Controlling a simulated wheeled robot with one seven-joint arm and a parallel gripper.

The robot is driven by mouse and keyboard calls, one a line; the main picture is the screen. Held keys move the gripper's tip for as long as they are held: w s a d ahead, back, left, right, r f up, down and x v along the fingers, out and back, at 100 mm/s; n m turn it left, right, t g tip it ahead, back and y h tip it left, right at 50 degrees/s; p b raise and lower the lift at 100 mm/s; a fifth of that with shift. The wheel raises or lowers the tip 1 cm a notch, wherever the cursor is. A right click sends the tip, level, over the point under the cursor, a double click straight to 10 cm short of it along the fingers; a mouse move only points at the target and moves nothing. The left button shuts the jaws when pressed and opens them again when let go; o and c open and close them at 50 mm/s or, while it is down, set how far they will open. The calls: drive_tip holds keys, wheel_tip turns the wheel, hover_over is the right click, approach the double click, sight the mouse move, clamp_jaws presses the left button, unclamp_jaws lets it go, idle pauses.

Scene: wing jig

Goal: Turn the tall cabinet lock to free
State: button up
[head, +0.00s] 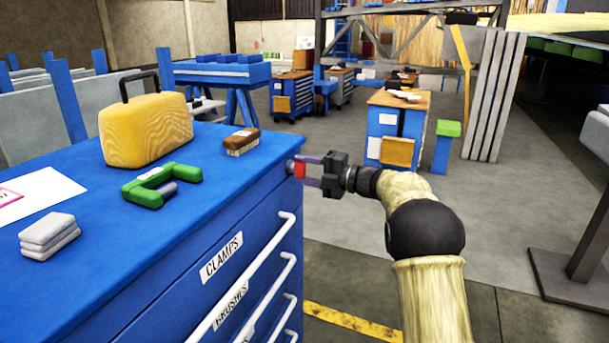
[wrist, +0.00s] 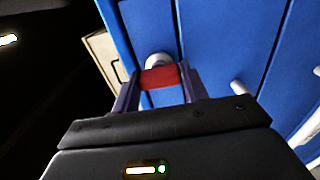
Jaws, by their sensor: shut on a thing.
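The blue cabinet (head: 190,280) stands at the left with drawers labelled CLAMPS and BRUSHES. Its lock has a red knob (head: 299,169) at the top right corner of the drawer front, on a pale round base. My gripper (head: 308,171) reaches in from the right and is shut on the red lock knob. In the wrist view the knob (wrist: 160,77) lies crosswise between the two purple fingers, in front of the pale base (wrist: 157,60). I cannot read any lock marking.
White drawer handles (head: 262,265) stick out below the lock.

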drive_tip(key=shift+d+f, duration=0.1)
drive_tip(key=shift+f, duration=0.05)
drive_tip(key=o, duration=1)
drive_tip(key=shift+d, duration=0.1)
drive_tip(key=p+v, duration=0.1)
drive_tip(key=v, duration=1.6)
drive_tip(key=shift+d, duration=0.15)
